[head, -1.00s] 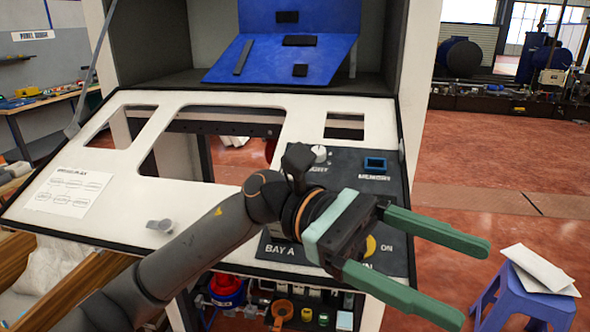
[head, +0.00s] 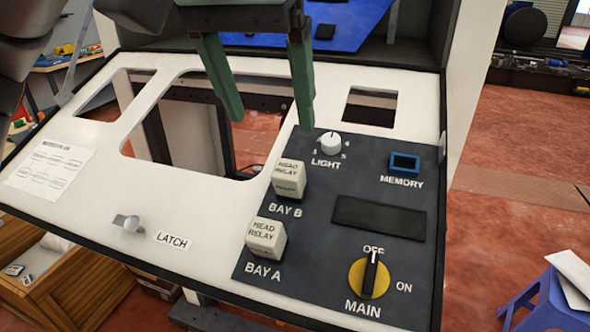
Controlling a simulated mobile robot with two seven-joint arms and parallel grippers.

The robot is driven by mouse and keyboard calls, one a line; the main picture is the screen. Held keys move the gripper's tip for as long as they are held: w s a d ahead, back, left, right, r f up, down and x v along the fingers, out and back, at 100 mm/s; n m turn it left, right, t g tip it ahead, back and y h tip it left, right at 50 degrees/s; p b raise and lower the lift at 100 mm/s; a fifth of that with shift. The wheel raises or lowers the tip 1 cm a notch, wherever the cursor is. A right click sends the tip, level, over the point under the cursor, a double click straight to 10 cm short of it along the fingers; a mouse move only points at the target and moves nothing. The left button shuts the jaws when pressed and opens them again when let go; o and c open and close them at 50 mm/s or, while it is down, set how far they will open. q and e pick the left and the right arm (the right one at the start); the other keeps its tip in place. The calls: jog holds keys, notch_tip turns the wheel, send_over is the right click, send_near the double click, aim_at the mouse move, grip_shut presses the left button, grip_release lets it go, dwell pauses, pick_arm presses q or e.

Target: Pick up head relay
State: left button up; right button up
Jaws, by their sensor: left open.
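Two white cube-like blocks labelled "HEAD RELAY" sit on the dark control panel. One head relay (head: 289,180) is at BAY B, and the other head relay (head: 265,240) is below it at BAY A. My left gripper (head: 271,122) hangs in from the top with its two green fingers apart and pointing down. Nothing is between them. The fingertips appear above the BAY B relay in the picture, apart from both relays. My right gripper is not in view.
The dark panel (head: 395,245) also carries a LIGHT knob (head: 330,143), a blue MEMORY socket (head: 404,163) and a yellow MAIN switch (head: 370,278) pointing to OFF. A latch knob (head: 131,223) is on the white board, which has large cut-outs. A blue stool (head: 540,300) stands right.

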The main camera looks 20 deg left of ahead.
aim_at(288, 165)
pick_arm(q)
jog(key=b+x, duration=0.1)
jog(key=x, duration=1)
jog(key=shift+w+d+r, duration=0.1)
jog(key=shift+w, duration=0.2)
jog(key=shift+w+f, duration=0.2)
jog(key=shift+f, duration=0.35)
grip_shut()
